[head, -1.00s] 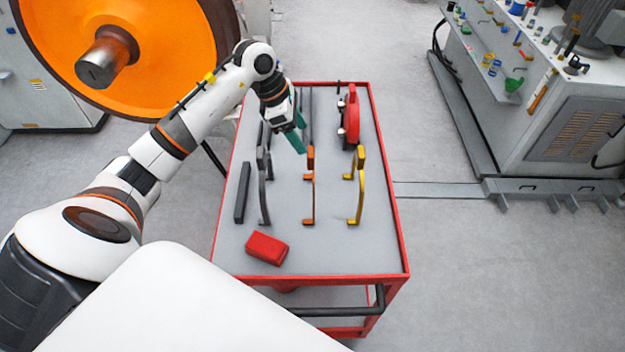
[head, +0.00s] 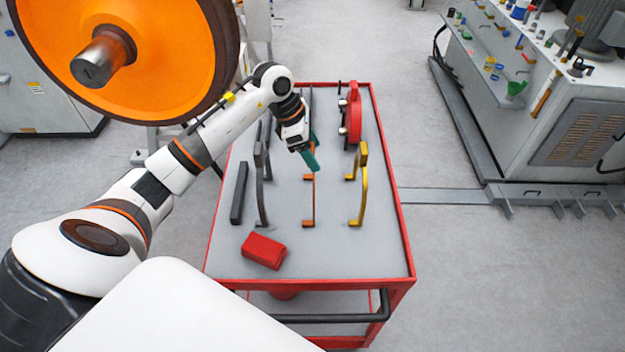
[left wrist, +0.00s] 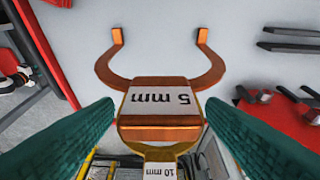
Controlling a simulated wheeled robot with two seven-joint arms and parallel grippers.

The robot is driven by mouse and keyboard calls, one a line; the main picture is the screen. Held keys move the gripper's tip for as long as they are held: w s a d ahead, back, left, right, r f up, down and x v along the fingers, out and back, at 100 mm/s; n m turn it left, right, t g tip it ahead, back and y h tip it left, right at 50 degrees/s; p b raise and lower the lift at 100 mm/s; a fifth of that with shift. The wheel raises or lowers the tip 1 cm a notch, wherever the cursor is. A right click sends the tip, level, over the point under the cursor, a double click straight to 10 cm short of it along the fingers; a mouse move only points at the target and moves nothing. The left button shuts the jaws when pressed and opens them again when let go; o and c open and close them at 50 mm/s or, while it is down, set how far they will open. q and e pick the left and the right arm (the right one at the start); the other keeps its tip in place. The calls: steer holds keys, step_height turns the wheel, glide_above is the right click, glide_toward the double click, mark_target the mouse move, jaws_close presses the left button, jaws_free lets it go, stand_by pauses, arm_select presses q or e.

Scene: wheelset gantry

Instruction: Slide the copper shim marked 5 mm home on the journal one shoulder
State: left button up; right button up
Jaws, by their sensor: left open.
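The copper shim (head: 313,205) stands on the cart's grey top between a dark grey shim (head: 262,190) and a yellow shim (head: 364,195). In the left wrist view, its forked copper body (left wrist: 205,72) and tab marked "5 mm" show clearly. My left gripper (head: 312,158) is open, its green fingers over the shim's tab end. In the left wrist view, the fingers of my left gripper (left wrist: 158,115) lie either side of the tab, with gaps visible. The journal (head: 103,58) is a steel stub on the orange wheel at upper left. My right gripper is not in view.
The red-edged cart (head: 408,270) also bears a red block (head: 264,251), a dark bar (head: 239,193) and a red tool (head: 352,112) at the back. The yellow shim's "10 mm" label (left wrist: 160,171) shows in the left wrist view. A grey-white machine (head: 560,130) stands right, across open floor.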

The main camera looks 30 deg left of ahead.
arm_select(q)
steer(key=c, duration=1.1)
steer(key=shift+r+p, duration=0.6)
steer(key=shift+r, duration=0.4)
steer(key=shift+c, duration=0.2)
steer(key=shift+r+p, duration=1.8)
steer(key=shift+r, duration=1.5)
